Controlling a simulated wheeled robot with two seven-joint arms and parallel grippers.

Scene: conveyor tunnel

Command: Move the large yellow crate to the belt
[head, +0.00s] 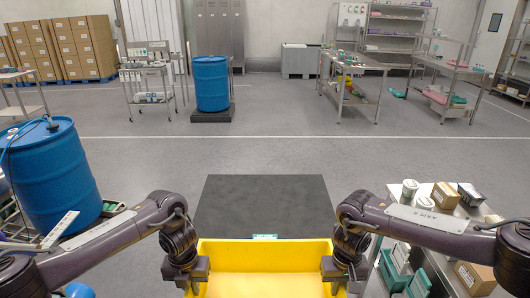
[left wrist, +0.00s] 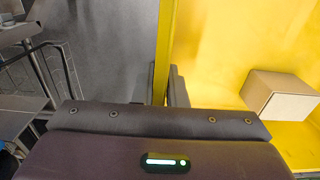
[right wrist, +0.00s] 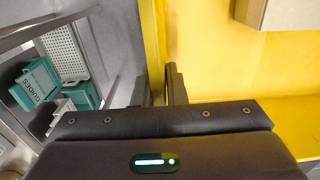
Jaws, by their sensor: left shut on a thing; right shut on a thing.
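The large yellow crate (head: 265,258) is at the bottom middle of the head view, between my two arms, with its near part cut off. My left gripper (head: 203,268) is shut on the crate's left wall, and my right gripper (head: 328,268) is shut on its right wall. In the left wrist view the crate's wall (left wrist: 163,45) runs between the fingers, and a cardboard box (left wrist: 280,97) lies inside the crate. In the right wrist view the wall (right wrist: 153,40) also passes between the fingers. A dark flat surface (head: 265,198) lies just beyond the crate; I cannot tell if it is the belt.
A blue drum (head: 50,180) stands close on the left. A shelf unit with boxes and jars (head: 430,205) stands close on the right. Farther off are another blue drum (head: 211,82), a cart (head: 148,85) and a worktable (head: 352,85). The grey floor (head: 300,150) ahead is clear.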

